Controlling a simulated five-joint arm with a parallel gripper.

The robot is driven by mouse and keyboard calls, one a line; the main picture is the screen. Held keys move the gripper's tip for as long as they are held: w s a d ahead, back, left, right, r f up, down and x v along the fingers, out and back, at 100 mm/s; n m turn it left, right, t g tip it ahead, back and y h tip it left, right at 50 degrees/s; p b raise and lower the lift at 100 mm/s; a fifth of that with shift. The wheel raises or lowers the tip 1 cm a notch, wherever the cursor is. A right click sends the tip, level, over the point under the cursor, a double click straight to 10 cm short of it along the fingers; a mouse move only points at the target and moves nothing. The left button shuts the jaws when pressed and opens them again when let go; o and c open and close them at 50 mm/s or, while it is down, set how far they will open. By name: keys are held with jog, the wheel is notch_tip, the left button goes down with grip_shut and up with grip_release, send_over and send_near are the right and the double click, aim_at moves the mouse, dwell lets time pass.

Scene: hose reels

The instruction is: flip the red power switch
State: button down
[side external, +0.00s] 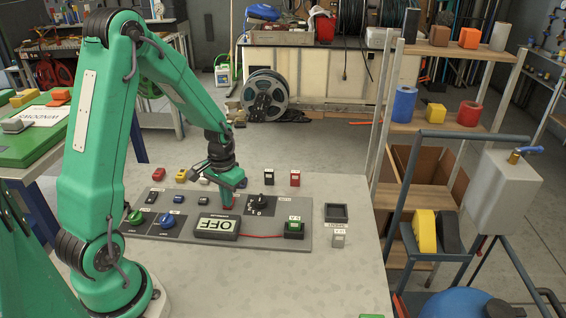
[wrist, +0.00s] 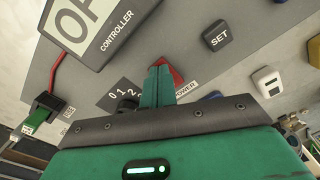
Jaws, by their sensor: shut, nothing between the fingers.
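The red power switch (wrist: 179,76) shows in the wrist view as a small red piece beside my fingertips, above the POWER label. My fingers hide part of it, and I cannot tell whether they touch it. In the side external view my gripper hides it. My gripper (side external: 226,204) points down over the grey control panel (side external: 270,237), behind the controller display. Its green fingers are together and empty; they also show in the wrist view (wrist: 160,76). The controller display (side external: 217,227) reads OFF.
A black rotary knob (side external: 262,202) stands close to the right of my gripper. A green block (side external: 294,229) with a red cable sits further right. Green and blue buttons (side external: 167,221) lie left.

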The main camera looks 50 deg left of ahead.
jog(key=shift+r, duration=3.5)
jog(key=s+d+r+m+t, duration=0.1)
jog(key=s+d+r+t, duration=0.1)
jog(key=s+d+r, duration=0.3)
jog(key=s+d+r+m+t, duration=0.2)
jog(key=s+d+r, duration=0.4)
jog(key=d+r, duration=0.3)
jog(key=shift+s+d+r+t, duration=0.15)
jog(key=shift+d+r+t, duration=0.2)
jog(key=shift+r+t, duration=0.5)
